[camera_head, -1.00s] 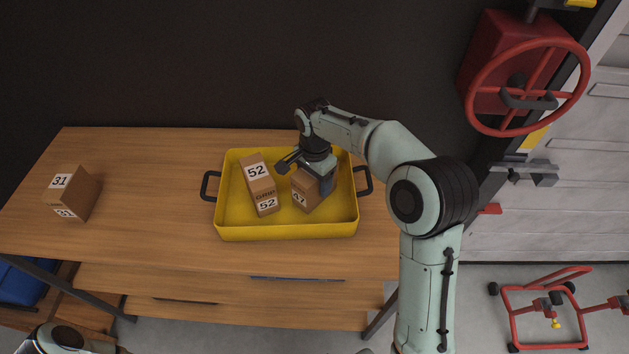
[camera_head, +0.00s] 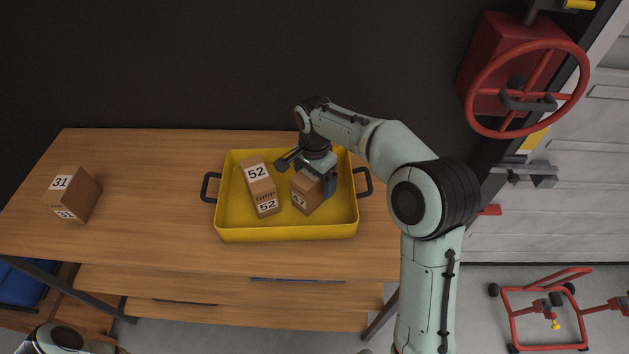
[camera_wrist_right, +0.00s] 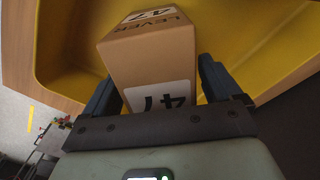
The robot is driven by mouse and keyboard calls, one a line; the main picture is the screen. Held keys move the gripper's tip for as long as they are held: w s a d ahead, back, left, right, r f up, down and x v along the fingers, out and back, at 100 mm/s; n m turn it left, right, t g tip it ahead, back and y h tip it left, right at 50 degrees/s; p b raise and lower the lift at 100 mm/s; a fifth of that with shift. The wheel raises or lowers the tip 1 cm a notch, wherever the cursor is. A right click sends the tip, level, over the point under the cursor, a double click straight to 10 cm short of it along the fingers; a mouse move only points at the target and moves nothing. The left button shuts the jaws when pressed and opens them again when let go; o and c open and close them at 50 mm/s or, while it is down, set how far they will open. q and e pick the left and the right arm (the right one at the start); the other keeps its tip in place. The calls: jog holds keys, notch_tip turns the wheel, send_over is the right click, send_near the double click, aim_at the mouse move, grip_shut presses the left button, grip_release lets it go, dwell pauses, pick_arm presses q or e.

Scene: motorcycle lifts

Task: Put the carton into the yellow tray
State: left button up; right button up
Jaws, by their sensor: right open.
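The yellow tray (camera_head: 285,233) stands on the wooden bench. Inside it are a brown carton labelled 47 (camera_head: 305,197), on the right, and a taller brown carton labelled 52 (camera_head: 260,187), on the left. My right gripper (camera_head: 309,176) is open over the 47 carton, with a finger on either side of it. In the right wrist view the 47 carton (camera_wrist_right: 152,65) sits between the spread fingers, with a gap at least on the right. Its base is hidden there. A third carton labelled 31 (camera_head: 77,195) stands on the bench at the far left. My left gripper is out of the picture.
The wooden bench top (camera_head: 150,190) is clear between the 31 carton and the tray. The tray has black handles (camera_head: 209,187) at both ends. A dark wall rises behind the bench. A red handwheel (camera_head: 527,87) is at the upper right.

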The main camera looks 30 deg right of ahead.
notch_tip(320, 180, up, 11)
jog(key=shift+f+p, duration=0.15)
jog(key=shift+p, duration=0.65)
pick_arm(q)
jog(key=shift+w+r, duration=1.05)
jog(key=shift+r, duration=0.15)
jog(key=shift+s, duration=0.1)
